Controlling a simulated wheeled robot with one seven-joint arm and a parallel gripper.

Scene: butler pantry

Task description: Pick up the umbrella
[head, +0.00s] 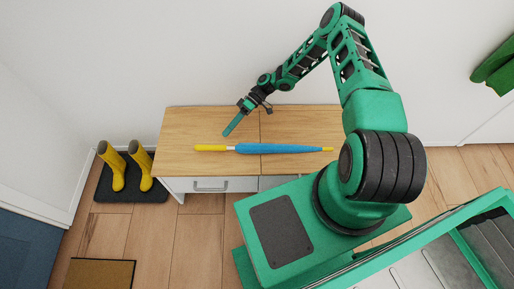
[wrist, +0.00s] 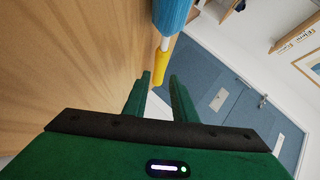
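A blue umbrella (head: 275,148) with a yellow handle (head: 211,148) lies across a light wooden cabinet top (head: 185,122). In the wrist view, part of its blue canopy (wrist: 172,14) shows at the top edge, with the yellow handle (wrist: 161,64) below it. My gripper (head: 229,131) is above the cabinet top, on the wall side of the umbrella and near the handle's end in the head view.
Yellow boots (head: 118,168) stand on a dark mat (head: 152,194) left of the cabinet. A brown doormat (head: 100,273) lies on the floor at lower left. The wall is behind the cabinet. A blue door (wrist: 215,85) shows in the wrist view. The cabinet top around the umbrella is clear.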

